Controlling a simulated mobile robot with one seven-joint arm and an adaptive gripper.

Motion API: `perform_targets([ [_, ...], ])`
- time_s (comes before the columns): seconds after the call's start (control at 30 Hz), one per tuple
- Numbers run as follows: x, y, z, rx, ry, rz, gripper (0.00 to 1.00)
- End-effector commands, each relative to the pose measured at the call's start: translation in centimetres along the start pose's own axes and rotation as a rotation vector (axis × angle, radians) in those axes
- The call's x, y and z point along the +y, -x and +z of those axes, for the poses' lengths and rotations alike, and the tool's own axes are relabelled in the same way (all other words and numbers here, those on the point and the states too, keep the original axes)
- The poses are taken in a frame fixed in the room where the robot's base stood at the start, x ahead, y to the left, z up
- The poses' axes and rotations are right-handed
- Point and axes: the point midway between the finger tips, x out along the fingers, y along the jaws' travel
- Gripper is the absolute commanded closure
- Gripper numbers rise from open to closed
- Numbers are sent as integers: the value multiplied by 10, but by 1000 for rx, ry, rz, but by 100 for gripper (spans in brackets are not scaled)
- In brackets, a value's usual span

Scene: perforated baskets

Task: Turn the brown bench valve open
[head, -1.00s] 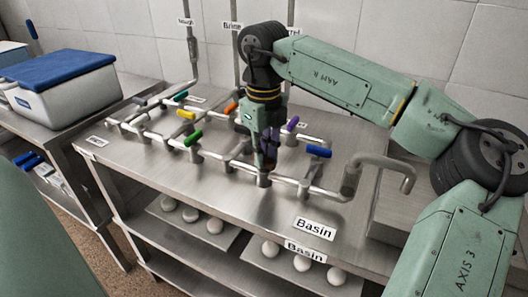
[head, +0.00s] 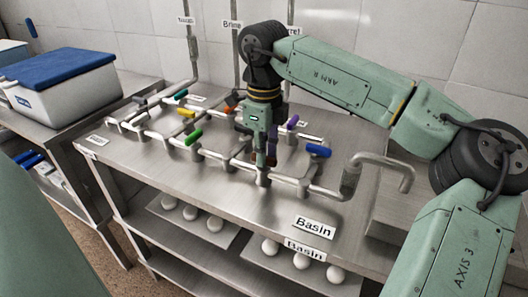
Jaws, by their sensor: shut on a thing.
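My gripper (head: 266,160) points straight down at the front pipe run on the steel bench (head: 225,210). Its fingers are shut on a valve handle above a pipe fitting. A small reddish-brown patch (head: 271,161) shows at the fingertips and appears to be the brown valve handle. The fingers hide most of it, so its exact angle cannot be told.
Around the gripper are valves with green (head: 194,136), yellow (head: 186,114), orange (head: 231,107), purple (head: 292,121) and blue (head: 318,150) handles. A curved spout (head: 385,158) stands at the right. The bench front, by the Basin label (head: 314,228), is clear.

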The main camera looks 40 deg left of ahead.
Motion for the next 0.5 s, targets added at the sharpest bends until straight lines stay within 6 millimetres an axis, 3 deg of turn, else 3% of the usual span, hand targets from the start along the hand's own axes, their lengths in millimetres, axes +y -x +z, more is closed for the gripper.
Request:
perform_targets([
  [0.1,0,1,1,-4,2,-3,100],
  [0.13,0,1,1,-4,1,-3,85],
  [0.4,0,1,0,-2,0,-1,67],
  [0.5,0,0,0,-1,0,-1,66],
])
